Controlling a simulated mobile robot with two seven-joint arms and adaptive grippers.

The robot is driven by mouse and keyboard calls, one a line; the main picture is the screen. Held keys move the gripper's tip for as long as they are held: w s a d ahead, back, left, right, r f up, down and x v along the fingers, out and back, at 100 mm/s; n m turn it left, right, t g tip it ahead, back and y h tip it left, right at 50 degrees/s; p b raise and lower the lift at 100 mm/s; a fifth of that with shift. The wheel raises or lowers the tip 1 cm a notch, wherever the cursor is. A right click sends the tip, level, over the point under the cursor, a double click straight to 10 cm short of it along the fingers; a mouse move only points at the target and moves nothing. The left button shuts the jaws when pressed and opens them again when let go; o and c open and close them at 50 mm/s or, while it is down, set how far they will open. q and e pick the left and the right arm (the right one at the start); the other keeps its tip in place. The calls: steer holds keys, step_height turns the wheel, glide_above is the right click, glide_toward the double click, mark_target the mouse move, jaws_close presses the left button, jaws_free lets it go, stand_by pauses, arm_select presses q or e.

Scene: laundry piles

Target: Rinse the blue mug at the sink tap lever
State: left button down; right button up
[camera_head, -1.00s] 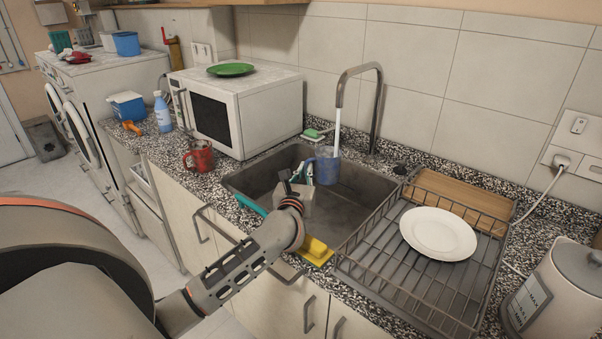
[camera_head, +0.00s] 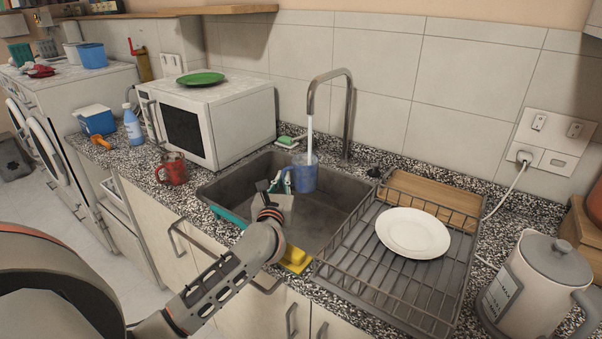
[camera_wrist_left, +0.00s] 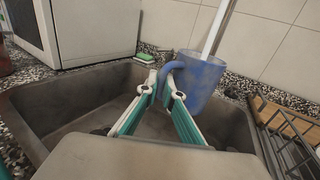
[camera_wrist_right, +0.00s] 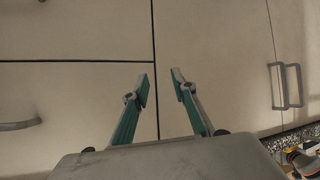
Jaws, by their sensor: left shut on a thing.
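The blue mug (camera_head: 304,178) is upright in the air over the sink basin (camera_head: 335,205), under the stream from the tap (camera_head: 347,110). Water falls into it. My left gripper (camera_head: 283,183) reaches over the basin from the front and is shut on the mug's handle. In the left wrist view the fingertips (camera_wrist_left: 172,76) pinch the handle of the mug (camera_wrist_left: 200,82). The mug's inside is hidden. My right gripper (camera_wrist_right: 163,85) shows only in its own wrist view, open and empty in front of pale cabinet doors.
A dish rack (camera_head: 385,270) with a white plate (camera_head: 412,233) stands right of the sink. A yellow sponge (camera_head: 296,257) lies on the front edge. A red mug (camera_head: 173,168) and a microwave (camera_head: 205,122) are to the left, a kettle (camera_head: 530,285) to the right.

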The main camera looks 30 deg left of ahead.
arm_select(q)
steer(key=shift+a+r, duration=0.1)
stand_by(0.3)
steer(key=shift+w+a, duration=0.2)
steer(key=shift+a, duration=0.2)
steer(key=shift+d, duration=0.15)
steer(key=shift+s+d, duration=0.2)
steer(key=shift+d, duration=0.2)
steer(key=s+a+p, duration=0.2)
steer(key=s, duration=0.5)
steer(key=shift+s+a, duration=0.2)
steer(key=shift+s, duration=0.15)
stand_by(0.5)
stand_by(0.7)
stand_by(0.5)
